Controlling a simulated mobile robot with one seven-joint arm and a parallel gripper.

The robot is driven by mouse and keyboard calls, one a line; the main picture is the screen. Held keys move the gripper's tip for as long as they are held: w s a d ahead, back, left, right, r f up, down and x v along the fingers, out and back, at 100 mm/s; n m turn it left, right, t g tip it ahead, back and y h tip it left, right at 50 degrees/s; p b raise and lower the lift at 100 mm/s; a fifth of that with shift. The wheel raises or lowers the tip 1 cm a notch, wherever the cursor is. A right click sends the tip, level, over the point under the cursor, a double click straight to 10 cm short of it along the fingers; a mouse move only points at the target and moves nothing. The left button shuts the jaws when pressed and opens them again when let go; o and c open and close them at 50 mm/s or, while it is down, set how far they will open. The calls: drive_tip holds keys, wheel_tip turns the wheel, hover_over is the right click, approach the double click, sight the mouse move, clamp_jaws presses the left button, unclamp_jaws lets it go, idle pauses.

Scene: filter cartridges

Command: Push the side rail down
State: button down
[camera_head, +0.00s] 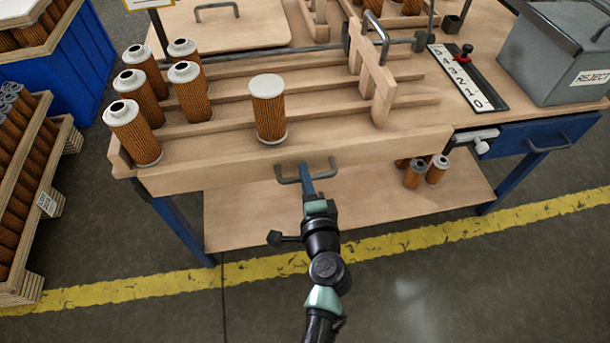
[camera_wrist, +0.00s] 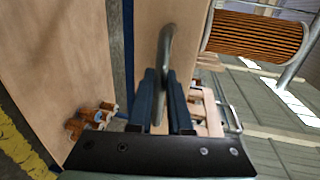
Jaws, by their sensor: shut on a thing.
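The side rail (camera_head: 225,172) is a long wooden board along the bench's front edge, and it stands upright. A grey metal handle (camera_head: 284,180) sticks out from the middle of its front face. My gripper (camera_head: 306,172) reaches the handle from the front. In the wrist view, the blue fingers (camera_wrist: 164,98) are shut around the handle bar (camera_wrist: 166,45), with the rail (camera_wrist: 192,28) just behind it. The fingers cover part of the bar.
A white-capped filter cartridge (camera_head: 268,108) stands alone behind the rail, and several cartridges (camera_head: 141,135) stand at the left. A lower shelf (camera_head: 250,225) lies under the rail, with small cartridges (camera_head: 414,174) at its right. A grey reject box (camera_head: 560,55) stands at the right.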

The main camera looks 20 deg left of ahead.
drive_tip(key=c, duration=0.8)
unclamp_jaws()
drive_tip(key=shift+c, duration=0.2)
drive_tip(key=p+v, duration=0.1)
drive_tip(key=v, duration=1.2)
